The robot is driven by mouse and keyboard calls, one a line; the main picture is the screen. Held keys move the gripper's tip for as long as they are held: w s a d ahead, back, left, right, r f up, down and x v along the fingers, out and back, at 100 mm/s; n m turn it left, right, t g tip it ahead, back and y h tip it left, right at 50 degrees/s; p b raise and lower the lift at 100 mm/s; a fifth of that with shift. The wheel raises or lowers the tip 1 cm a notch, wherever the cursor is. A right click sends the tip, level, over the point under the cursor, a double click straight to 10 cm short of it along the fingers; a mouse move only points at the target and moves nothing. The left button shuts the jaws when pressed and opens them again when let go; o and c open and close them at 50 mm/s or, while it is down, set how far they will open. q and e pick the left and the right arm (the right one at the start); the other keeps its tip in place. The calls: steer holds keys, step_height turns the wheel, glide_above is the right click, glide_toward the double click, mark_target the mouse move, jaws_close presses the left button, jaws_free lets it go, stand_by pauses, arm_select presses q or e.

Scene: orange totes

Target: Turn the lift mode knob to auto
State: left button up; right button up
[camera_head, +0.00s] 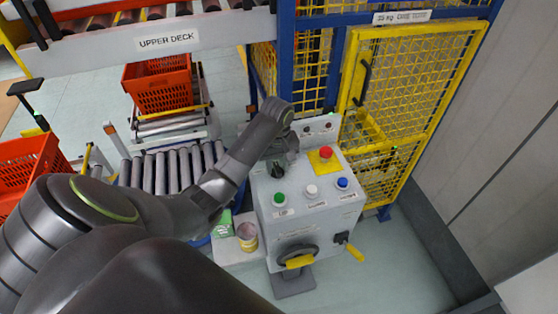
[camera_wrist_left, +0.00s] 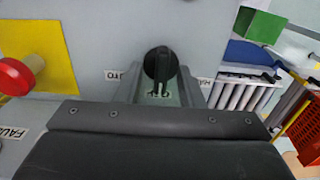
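The lift mode knob (camera_head: 278,172) is a black rotary knob on the sloped top of the grey control box (camera_head: 310,225). In the left wrist view the knob (camera_wrist_left: 160,66) stands between my left gripper's two grey fingers, its handle pointing down in the picture toward a partly hidden label. Another label lies on its left, seemingly AUTO upside down, and one on its right, too small to read surely. My left gripper (camera_head: 291,150) reaches over the box's far left part. The gripper (camera_wrist_left: 160,92) is open, with visible gaps beside the handle. My right gripper is not in view.
A red button (camera_head: 325,153) on a yellow plate, plus green (camera_head: 279,198), white (camera_head: 312,190) and blue (camera_head: 342,183) buttons, sit near the knob. A handwheel (camera_head: 297,255) is on the box's front. A yellow mesh cage (camera_head: 415,90) stands behind; roller conveyors and orange totes are left.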

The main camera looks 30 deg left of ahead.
arm_select(q)
steer(key=shift+s, duration=0.1)
steer(key=c, duration=0.7)
jaws_close()
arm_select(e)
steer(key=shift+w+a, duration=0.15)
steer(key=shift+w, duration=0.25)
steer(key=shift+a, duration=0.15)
arm_select(q)
steer(key=shift+m, duration=0.3)
steer(key=m, duration=0.6)
steer(key=shift+r+m, duration=0.1)
steer(key=shift+m, duration=1)
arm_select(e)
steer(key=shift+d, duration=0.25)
